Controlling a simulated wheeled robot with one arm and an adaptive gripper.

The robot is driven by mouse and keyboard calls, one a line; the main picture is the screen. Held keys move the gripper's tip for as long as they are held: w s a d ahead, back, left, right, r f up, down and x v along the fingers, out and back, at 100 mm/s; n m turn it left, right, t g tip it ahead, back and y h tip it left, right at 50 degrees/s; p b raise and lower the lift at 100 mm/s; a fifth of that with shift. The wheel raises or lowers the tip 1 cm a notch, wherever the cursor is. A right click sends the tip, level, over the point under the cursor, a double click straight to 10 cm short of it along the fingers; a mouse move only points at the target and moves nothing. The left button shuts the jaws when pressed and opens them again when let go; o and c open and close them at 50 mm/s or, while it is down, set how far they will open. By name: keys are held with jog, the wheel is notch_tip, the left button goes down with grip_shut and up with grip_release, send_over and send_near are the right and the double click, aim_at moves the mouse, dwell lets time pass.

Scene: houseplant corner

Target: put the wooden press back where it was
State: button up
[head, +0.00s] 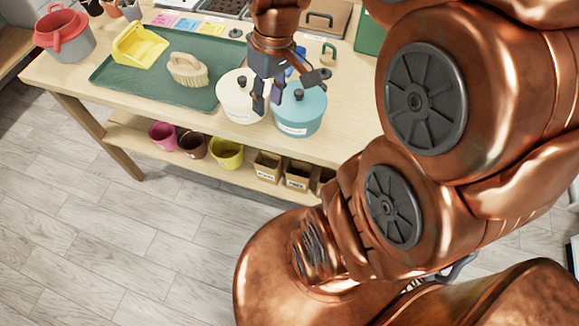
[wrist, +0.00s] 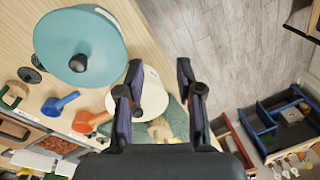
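A flat brown wooden board with a dark handle (head: 326,17), which looks like the wooden press, lies at the back of the table. A similar board with a dark handle shows at the left edge of the wrist view (wrist: 14,131). My gripper (head: 268,102) hangs over the front of the table, by the white lidded pot (head: 240,108) and the teal lidded pot (head: 302,116). In the wrist view my gripper (wrist: 158,88) has its fingers apart with nothing between them. The board is well away from the fingers.
A green mat (head: 107,77) holds a yellow dustpan (head: 139,46) and a brush (head: 188,69). A red and grey bucket (head: 65,38) stands at the left. A blue tool (wrist: 60,103) and an orange tool (wrist: 91,122) lie near the teal pot.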

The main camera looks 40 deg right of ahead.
jog(key=s+a+f+g, duration=0.1)
jog(key=s+a, duration=0.1)
jog(key=s, duration=0.5)
jog(key=s+a+f+m+g+h, duration=0.1)
jog(key=s+a, duration=0.2)
jog(key=s, duration=0.4)
jog(key=shift+s+a+f+m+h, duration=0.2)
jog(key=shift+a+f+m+h, duration=0.1)
jog(key=shift+r+p, duration=1.2)
